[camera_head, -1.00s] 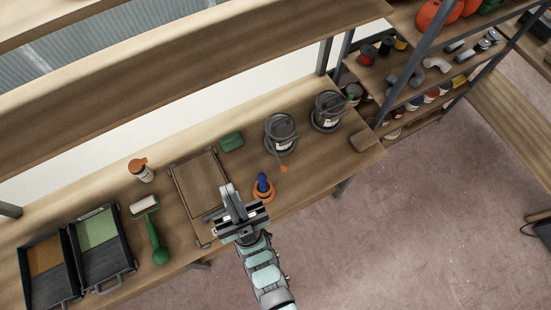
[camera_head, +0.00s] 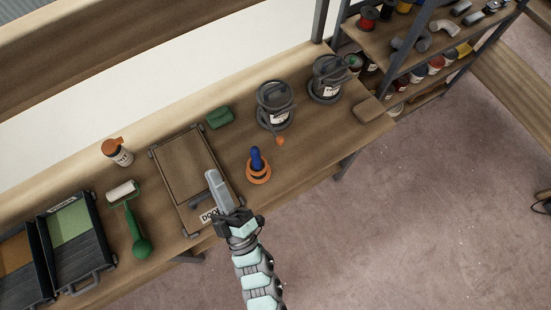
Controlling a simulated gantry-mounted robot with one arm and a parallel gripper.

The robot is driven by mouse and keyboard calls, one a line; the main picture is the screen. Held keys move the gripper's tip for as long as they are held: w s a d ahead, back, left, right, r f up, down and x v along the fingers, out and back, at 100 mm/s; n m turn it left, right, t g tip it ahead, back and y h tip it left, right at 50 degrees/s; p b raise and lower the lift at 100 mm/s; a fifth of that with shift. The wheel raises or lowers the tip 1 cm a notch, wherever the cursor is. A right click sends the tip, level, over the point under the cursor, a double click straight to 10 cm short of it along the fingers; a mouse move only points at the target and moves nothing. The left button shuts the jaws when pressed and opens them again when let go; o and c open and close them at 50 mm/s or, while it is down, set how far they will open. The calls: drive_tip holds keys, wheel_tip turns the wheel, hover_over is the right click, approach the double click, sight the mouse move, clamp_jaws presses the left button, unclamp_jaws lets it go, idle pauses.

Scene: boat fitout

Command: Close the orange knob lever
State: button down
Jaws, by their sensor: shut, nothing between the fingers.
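A small orange knob (camera_head: 280,140) shows at the front of the left grey can (camera_head: 273,95), close above the bench top. A short dark lever seems to join it to the can's base, but this is too small to be sure. My gripper (camera_head: 212,177) is shut and empty. In the picture it lies over the right part of the framed wooden panel (camera_head: 187,165), left of and below the knob and well apart from it. The gripper hides part of the panel and its "DOOR" label (camera_head: 208,216).
A blue-handled tool on an orange base (camera_head: 257,172) stands between my gripper and the knob. A second can (camera_head: 325,85), a green block (camera_head: 219,117), an orange-capped bottle (camera_head: 117,152), a green-handled roller (camera_head: 138,230) and paint trays (camera_head: 85,240) are on the bench.

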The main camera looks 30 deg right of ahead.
drive_tip(key=s+d+f+n+g+h+b, duration=0.2)
drive_tip(key=d+f+g+h+b, duration=0.15)
drive_tip(key=d+f, duration=0.45)
drive_tip(key=s+d+f+n+g+h+b, duration=0.1)
drive_tip(key=d+f+g+h+b, duration=0.25)
drive_tip(key=f, duration=0.85)
drive_tip(key=s+d+p+x, duration=0.1)
drive_tip(key=d+x, duration=0.1)
drive_tip(key=x, duration=1)
drive_tip(key=shift+d+r, duration=0.15)
drive_tip(key=shift+r, duration=0.05)
drive_tip(key=shift+w+n+y, duration=0.15)
drive_tip(key=shift+n+y, duration=0.15)
